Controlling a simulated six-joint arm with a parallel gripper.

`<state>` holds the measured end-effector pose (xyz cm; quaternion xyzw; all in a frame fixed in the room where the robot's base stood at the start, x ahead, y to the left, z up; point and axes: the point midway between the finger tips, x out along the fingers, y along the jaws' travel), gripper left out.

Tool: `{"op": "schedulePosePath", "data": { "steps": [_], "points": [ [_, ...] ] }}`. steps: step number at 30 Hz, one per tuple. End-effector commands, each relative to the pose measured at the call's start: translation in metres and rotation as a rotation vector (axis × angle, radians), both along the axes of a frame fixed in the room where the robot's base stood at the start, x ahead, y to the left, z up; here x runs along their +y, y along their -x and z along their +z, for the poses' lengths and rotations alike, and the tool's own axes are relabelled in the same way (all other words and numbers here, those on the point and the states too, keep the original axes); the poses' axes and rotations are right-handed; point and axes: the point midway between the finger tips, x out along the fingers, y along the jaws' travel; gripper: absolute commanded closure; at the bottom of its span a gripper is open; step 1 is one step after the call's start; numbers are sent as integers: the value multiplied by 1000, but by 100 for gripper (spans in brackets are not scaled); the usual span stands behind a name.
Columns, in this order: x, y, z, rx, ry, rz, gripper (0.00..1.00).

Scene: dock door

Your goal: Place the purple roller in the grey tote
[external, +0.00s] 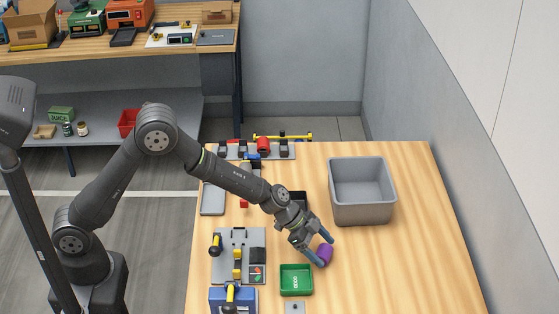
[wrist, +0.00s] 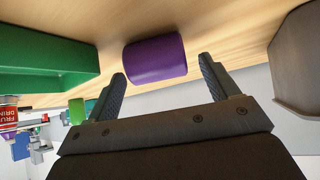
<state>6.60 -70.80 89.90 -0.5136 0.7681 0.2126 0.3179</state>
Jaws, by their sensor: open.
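The purple roller (external: 325,253) lies on the wooden table at the tips of my gripper (external: 322,251). In the wrist view the roller (wrist: 155,59) sits just ahead of and between the two open fingers of my gripper (wrist: 162,78), and there is clear space between it and the right finger. The grey tote (external: 361,194) stands farther back on the table. It shows partly at the right edge of the wrist view (wrist: 301,58). Its visible inside looks empty.
A green bin (external: 296,280) stands close to the left of the roller, also large in the wrist view (wrist: 45,55). A grey fixture plate (external: 239,240) with yellow-black handles and a blue box (external: 232,299) lie further left. The table's right side is clear.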

Motion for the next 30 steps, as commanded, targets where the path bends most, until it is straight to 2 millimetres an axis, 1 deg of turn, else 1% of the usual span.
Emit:
{"op": "schedulePosePath", "data": {
  "steps": [1, 3, 11, 15, 17, 18, 20, 26, 30],
  "points": [
    [-3, 2, -4, 0, -1, -1, 20],
    [-6, 3, -7, 0, 0, 0, 20],
    [-7, 3, -7, 0, 1, -1, 20],
    [-7, 3, -7, 0, 0, 0, 48],
    [-7, 3, -7, -1, 0, -1, 59],
    [-7, 3, -7, 0, 0, 0, 67],
    [-7, 3, -7, -1, 1, 0, 77],
    [-7, 3, -6, -1, 1, 0, 77],
    [-7, 3, -1, -1, 2, 0, 77]
  ]
}}
